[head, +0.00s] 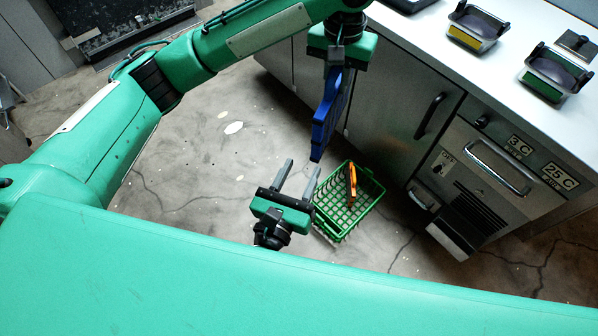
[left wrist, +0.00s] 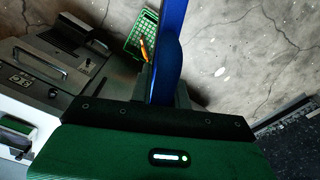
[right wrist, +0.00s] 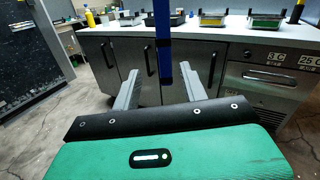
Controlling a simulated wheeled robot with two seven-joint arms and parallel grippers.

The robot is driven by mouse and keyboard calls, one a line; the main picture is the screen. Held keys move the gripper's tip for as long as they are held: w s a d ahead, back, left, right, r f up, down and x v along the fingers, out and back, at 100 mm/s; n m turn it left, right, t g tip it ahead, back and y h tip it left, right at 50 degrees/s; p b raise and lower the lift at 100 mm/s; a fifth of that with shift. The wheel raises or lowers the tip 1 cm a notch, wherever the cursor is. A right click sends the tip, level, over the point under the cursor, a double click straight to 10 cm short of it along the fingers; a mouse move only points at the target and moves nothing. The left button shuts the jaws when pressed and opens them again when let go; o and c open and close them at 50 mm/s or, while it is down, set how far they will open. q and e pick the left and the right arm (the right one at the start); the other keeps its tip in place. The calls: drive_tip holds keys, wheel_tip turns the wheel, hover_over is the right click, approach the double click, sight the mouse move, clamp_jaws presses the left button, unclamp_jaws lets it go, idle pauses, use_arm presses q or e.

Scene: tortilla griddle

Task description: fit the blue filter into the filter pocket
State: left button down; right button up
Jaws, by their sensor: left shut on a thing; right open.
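The blue filter (head: 328,115) is a flat panel hanging on edge, tilted, in my left gripper (head: 336,62), above the floor in front of the cabinets. It also shows in the left wrist view (left wrist: 168,62), between the left fingers. My right gripper (head: 300,167) is open and empty, lower down and beside the green basket. In the right wrist view the filter's lower end (right wrist: 164,60) appears between the spread right fingers, but I cannot tell how far beyond them. A dark slatted opening (head: 468,220) low in the right cabinet may be the filter pocket; I cannot tell for sure.
A green basket (head: 333,228) on the floor holds an orange item (head: 351,184). The counter (head: 430,45) carries several metal containers. A drawer handle (head: 498,167) and a lower flap (head: 450,243) stick out from the right cabinet. The cracked floor at left is mostly clear.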

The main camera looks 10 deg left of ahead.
sight(321, 130)
drive_tip(key=shift+m+g, duration=0.3)
drive_tip(key=shift+m, duration=0.3)
drive_tip(key=w, duration=0.3)
drive_tip(key=w+d, duration=0.1)
drive_tip(key=w, duration=0.3)
drive_tip(key=w+d+r, duration=0.1)
drive_tip(key=w, duration=0.3)
drive_tip(key=shift+w+d, duration=0.15)
drive_tip(key=shift+d, duration=0.1)
clamp_jaws()
use_arm(q)
drive_tip(key=c, duration=1.3)
unclamp_jaws()
use_arm(e)
drive_tip(key=shift+r, duration=0.1)
use_arm(q)
drive_tip(key=shift+o, duration=0.2)
drive_tip(key=shift+r, duration=0.15)
